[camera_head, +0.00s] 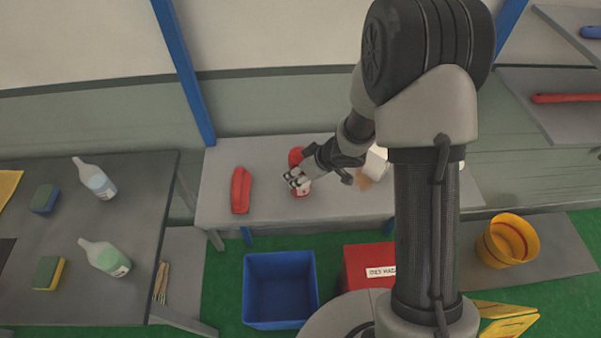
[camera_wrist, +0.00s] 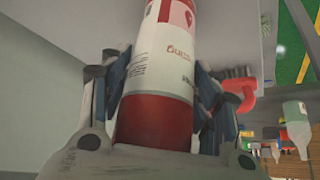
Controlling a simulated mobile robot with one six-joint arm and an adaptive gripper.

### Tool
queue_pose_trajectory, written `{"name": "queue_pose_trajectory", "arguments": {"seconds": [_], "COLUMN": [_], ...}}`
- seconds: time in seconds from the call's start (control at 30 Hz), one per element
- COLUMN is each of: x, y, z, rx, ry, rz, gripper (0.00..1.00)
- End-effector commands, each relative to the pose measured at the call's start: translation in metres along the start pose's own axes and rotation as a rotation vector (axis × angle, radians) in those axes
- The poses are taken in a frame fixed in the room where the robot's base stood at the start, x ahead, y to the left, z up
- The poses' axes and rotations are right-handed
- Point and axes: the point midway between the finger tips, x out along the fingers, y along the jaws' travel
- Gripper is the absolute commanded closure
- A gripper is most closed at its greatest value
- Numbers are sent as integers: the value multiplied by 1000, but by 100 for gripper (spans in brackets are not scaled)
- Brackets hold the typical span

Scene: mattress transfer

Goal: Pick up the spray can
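The spray can (camera_wrist: 163,75) is a red and white cylinder with printed lettering. In the wrist view it fills the space between the two finger pads and leans slightly. My gripper (camera_wrist: 162,85) has one pad along each side of the can, with no clear gap, and appears shut on it. In the head view the can (camera_head: 296,156) is over the grey table, its red part beyond my gripper (camera_head: 299,181). The fingers cover part of its middle. Whether it touches the tabletop is hard to tell.
A red object (camera_head: 241,190) lies left on the grey table (camera_head: 217,165). White and tan items sit right of my gripper, partly behind my arm. A blue bin (camera_head: 280,290) and a red box (camera_head: 368,266) stand in front. Bottles and sponges lie on the dark left table (camera_head: 140,200).

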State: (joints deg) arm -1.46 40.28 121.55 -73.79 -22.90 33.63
Motion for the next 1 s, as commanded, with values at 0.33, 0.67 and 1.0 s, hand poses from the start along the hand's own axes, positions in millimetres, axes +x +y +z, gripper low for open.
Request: {"name": "queue_pose_trajectory", "arguments": {"seconds": [0.33,0.67,1.0], "x": [0,0,-22], "y": [0,0,0], "z": [0,0,-15], "rx": [0,0,-1], "ry": [0,1,3], "rz": [0,0,1], "gripper": [70,79,80]}}
